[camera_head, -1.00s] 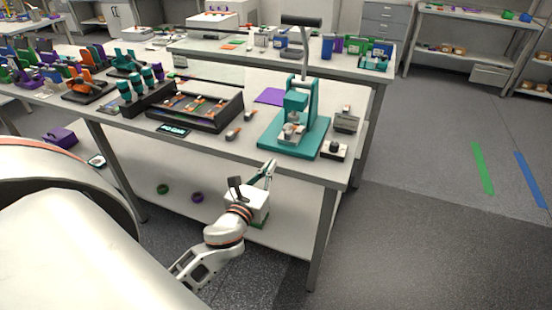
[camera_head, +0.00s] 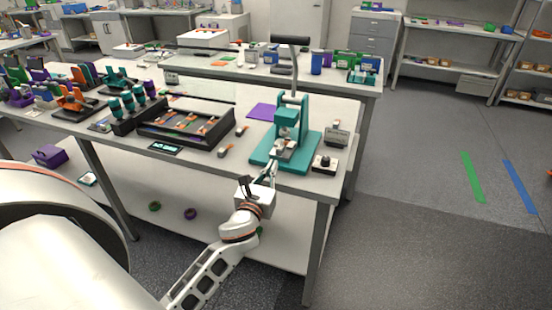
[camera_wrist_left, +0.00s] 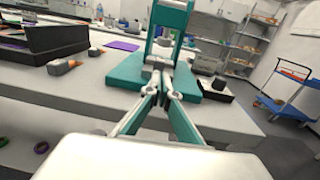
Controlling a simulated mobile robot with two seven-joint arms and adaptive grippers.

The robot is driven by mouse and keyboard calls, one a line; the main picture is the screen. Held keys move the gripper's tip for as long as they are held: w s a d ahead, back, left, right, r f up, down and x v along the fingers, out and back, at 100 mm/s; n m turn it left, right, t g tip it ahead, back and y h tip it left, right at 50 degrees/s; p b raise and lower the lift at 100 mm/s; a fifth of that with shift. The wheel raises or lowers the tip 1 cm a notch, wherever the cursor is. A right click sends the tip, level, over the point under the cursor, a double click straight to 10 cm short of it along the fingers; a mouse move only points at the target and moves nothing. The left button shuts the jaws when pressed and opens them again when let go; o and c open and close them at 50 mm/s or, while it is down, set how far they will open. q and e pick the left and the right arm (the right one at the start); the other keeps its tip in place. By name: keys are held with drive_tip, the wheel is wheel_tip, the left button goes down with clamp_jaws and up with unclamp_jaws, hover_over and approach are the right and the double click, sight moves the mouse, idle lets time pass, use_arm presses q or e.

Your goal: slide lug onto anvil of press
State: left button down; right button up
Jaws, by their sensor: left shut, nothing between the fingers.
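The teal press (camera_head: 287,117), with a black-handled lever, stands on the bench; it also shows in the wrist view (camera_wrist_left: 126,72). A small metallic block, seemingly the anvil (camera_head: 285,149), sits low on its base. My left gripper (camera_head: 271,168) is shut and empty at the front edge of the press base. In the left wrist view its fingertips (camera_wrist_left: 163,84) meet just in front of the metal part. I cannot make out a separate lug at the anvil; the fingers partly cover that spot. My right gripper is not in view.
Two small orange-and-grey pieces (camera_head: 225,151) (camera_head: 242,130) lie left of the press. A black tray (camera_head: 170,138) holds several orange-tipped parts. A black box with a knob (camera_head: 324,165) and a grey block (camera_head: 337,136) stand right of the press. A purple mat (camera_head: 263,110) lies behind.

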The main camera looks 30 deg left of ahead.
sight(278, 152)
use_arm(q)
drive_tip(key=x, duration=0.5)
drive_tip(key=shift+w+a+r+p, duration=0.15)
drive_tip(key=shift+w+a+p, duration=0.15)
drive_tip(key=shift+w, duration=0.35)
drive_tip(key=shift+r, duration=0.1)
drive_tip(key=shift+s, duration=0.1)
